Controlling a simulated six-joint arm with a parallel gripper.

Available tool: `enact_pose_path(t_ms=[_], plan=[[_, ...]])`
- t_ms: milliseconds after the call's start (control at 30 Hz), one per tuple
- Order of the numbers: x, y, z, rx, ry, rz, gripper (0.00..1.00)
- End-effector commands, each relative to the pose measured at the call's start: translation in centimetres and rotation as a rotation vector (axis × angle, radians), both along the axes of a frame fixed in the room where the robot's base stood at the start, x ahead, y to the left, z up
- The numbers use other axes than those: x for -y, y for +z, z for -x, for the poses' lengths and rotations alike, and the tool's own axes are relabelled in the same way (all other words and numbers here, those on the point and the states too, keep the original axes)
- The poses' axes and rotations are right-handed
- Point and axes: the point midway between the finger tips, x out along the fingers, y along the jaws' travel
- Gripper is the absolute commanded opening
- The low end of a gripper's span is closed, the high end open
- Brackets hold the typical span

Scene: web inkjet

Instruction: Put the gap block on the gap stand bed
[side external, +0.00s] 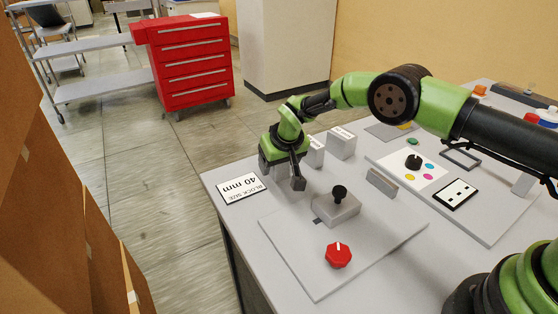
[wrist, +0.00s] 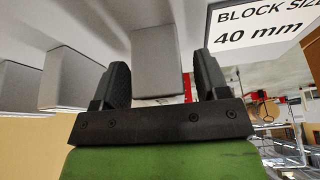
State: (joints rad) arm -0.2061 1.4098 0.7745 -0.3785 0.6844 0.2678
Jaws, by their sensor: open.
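My gripper (side external: 283,176) is low over the near left part of the table, beside the size card. In the wrist view its two black fingers (wrist: 161,68) are open, one on each side of a light grey block (wrist: 157,50). I cannot tell whether either finger touches it. Two more grey blocks stand in a row to the left in that view (wrist: 76,75) (wrist: 18,86); the side view shows them behind the gripper (side external: 342,143) (side external: 316,152). A grey stand (side external: 342,212) with a black knob (side external: 340,191) sits on a flat plate (side external: 302,265). Its bed is not clearly distinguishable.
The card (side external: 241,188) reads "BLOCK SIZE 40 mm". A red knob (side external: 338,255) sits on the plate's front part. A small upright grey plate (side external: 381,183) stands behind the stand. Another board (side external: 410,165) with coloured dots lies to the right. The plate's front left area is bare.

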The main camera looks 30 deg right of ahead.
Motion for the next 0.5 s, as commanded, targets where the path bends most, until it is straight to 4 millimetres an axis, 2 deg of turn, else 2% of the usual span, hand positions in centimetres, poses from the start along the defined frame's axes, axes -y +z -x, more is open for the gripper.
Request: enact_pose_path(t_ms=[267, 500], plan=[[-0.1, 1.6, 0.5, 0.001, 0.000, 0.000, 0.68], [-0.1, 5.1, 2.2, 0.002, 0.001, 0.000, 0.68]])
